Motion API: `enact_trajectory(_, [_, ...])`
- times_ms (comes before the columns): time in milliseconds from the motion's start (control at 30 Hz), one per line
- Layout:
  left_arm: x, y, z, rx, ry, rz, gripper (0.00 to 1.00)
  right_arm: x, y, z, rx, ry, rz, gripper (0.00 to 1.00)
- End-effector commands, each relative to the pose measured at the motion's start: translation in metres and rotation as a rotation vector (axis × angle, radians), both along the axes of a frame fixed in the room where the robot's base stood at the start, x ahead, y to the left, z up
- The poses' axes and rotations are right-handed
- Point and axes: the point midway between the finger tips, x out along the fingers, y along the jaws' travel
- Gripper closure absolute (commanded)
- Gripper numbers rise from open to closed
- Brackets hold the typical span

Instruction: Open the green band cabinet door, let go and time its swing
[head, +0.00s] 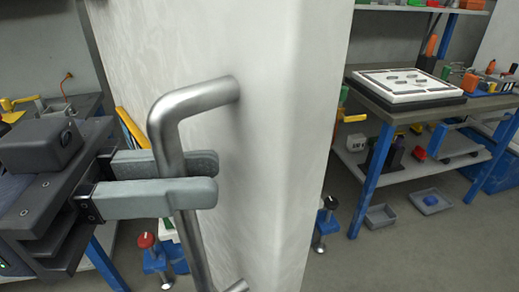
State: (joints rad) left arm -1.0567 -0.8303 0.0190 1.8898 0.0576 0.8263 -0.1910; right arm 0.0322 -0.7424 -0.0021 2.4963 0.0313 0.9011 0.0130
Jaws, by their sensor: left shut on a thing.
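A pale white cabinet door (262,130) fills the middle of the head view. A bent steel bar handle (188,228) stands out from its face, running from upper right down to the bottom edge. My left gripper (208,178) comes in from the left with its grey fingers on either side of the handle bar, shut on it. The handle's lower end is partly cut off by the picture edge. No green band shows on the visible part of the door. I cannot tell how far the door stands open. My right gripper is not in view.
A workbench (388,112) with blue legs stands behind at the right, bearing a white board (405,84) and a shelf of tools below. Grey bins (430,201) lie on the floor there. Another bench with tools stands at the left. Grey floor is open at the lower right.

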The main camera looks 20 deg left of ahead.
Motion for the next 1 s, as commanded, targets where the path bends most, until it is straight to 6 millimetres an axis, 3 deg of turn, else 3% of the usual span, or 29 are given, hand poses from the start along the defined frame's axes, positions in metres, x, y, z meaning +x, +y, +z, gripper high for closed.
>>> enact_trajectory(200, [-0.020,0.016,0.000,0.000,-0.001,-0.043,1.00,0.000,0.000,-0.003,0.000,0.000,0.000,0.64])
enact_trajectory(667, [-0.024,0.019,0.000,0.003,0.000,-0.052,1.00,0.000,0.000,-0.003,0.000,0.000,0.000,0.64])
enact_trajectory(700, [-0.024,0.019,0.000,0.003,0.000,-0.052,0.81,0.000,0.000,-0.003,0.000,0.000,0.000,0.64])
enact_trajectory(800, [-0.024,0.019,0.000,0.002,0.000,-0.052,0.68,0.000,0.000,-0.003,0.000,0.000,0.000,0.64])
enact_trajectory(1000, [-0.024,0.019,0.000,0.002,0.001,-0.051,0.65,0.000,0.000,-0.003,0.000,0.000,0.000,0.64])
